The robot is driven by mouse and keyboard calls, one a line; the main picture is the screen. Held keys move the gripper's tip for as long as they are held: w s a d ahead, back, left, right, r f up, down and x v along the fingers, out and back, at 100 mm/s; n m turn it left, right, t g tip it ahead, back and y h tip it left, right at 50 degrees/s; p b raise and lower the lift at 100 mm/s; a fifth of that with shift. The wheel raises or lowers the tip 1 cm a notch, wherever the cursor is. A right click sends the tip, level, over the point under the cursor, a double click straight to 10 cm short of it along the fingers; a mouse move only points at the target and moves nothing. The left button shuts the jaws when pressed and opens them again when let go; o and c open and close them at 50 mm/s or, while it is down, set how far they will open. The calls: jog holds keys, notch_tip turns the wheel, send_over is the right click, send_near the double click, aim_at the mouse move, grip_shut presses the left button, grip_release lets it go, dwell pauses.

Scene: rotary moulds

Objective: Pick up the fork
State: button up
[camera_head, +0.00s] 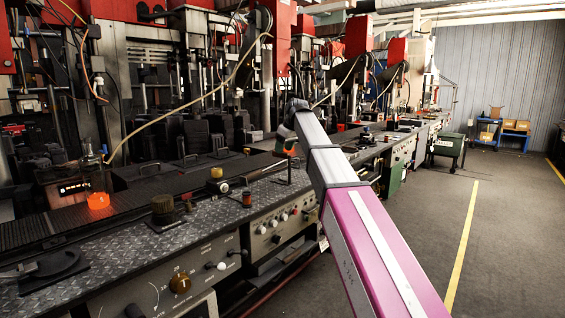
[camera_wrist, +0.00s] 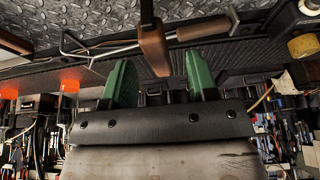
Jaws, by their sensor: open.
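My gripper (camera_wrist: 160,75) is open, with its two green fingers apart in the wrist view. A brown wooden handle (camera_wrist: 153,50) with a thin dark shaft shows between and beyond the fingertips; I cannot tell whether it touches them. Past it lies a second brown handle (camera_wrist: 205,28), in line with a bent, prong-like metal rod (camera_wrist: 85,48). I cannot tell for sure which of these is the fork. In the head view my gripper (camera_head: 289,148) is small and partly hidden by my arm, above the bench edge. A brown-handled tool (camera_head: 266,172) lies on the bench beside it.
The patterned metal bench top (camera_head: 120,257) holds a dark round knob-like piece (camera_head: 163,208), a yellowish roll (camera_head: 217,172) and a glowing orange piece (camera_head: 98,200). Tall red and black machines stand behind. The floor at right (camera_head: 505,230) is clear.

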aim_at(281, 156)
jog(key=x, duration=0.5)
jog(key=shift+d, duration=0.15)
grip_shut()
jog(key=shift+r, duration=0.15)
